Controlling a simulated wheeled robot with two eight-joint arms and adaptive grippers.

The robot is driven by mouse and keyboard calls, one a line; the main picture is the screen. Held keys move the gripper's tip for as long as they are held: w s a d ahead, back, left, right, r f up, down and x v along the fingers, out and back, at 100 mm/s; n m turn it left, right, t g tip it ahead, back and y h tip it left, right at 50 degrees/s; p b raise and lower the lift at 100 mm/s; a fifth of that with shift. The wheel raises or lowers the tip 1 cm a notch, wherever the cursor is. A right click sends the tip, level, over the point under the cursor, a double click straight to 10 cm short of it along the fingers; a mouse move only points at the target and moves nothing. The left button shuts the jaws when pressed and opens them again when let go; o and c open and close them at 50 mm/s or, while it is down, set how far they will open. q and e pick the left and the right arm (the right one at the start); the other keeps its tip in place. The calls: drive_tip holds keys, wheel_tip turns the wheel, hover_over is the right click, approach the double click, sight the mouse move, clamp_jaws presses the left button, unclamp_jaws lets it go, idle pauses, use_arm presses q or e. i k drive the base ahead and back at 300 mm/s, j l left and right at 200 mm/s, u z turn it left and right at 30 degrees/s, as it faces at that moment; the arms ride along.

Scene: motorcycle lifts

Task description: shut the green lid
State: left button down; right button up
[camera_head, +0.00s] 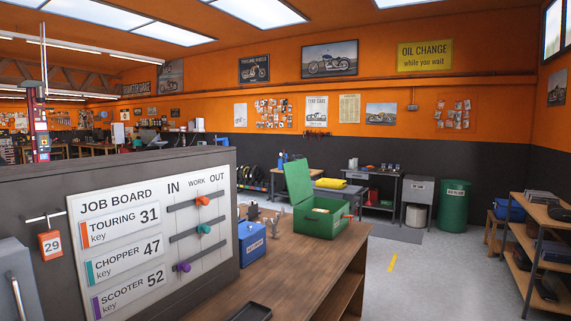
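The green lid (298,183) stands raised, tilted up at the left side of a green box (322,225). The box is open and sits on the wooden bench (300,270). Pale, yellowish contents show inside it, too small to name. A small red part shows at the box's right side. Neither of my grippers is in view.
A blue box (251,245) with metal pieces near it stands left of the green box. A dark tray (249,312) lies at the bench's near edge. The job board (150,245) rises at the left. Open floor (430,275) lies right of the bench, before a shelf (528,255).

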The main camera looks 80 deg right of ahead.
sight(298, 181)
drive_tip(key=k+z, duration=0.15)
drive_tip(key=z, duration=0.25)
drive_tip(key=k+z, duration=0.15)
drive_tip(key=z, duration=0.2)
drive_tip(key=k+l+z, duration=0.1)
drive_tip(key=z, duration=0.3)
drive_tip(key=i+l+z, duration=0.3)
drive_tip(key=l, duration=0.25)
drive_tip(key=i+l+z, duration=0.35)
drive_tip(key=l, duration=0.2)
drive_tip(key=i+l+z, duration=0.3)
drive_tip(key=l, duration=0.15)
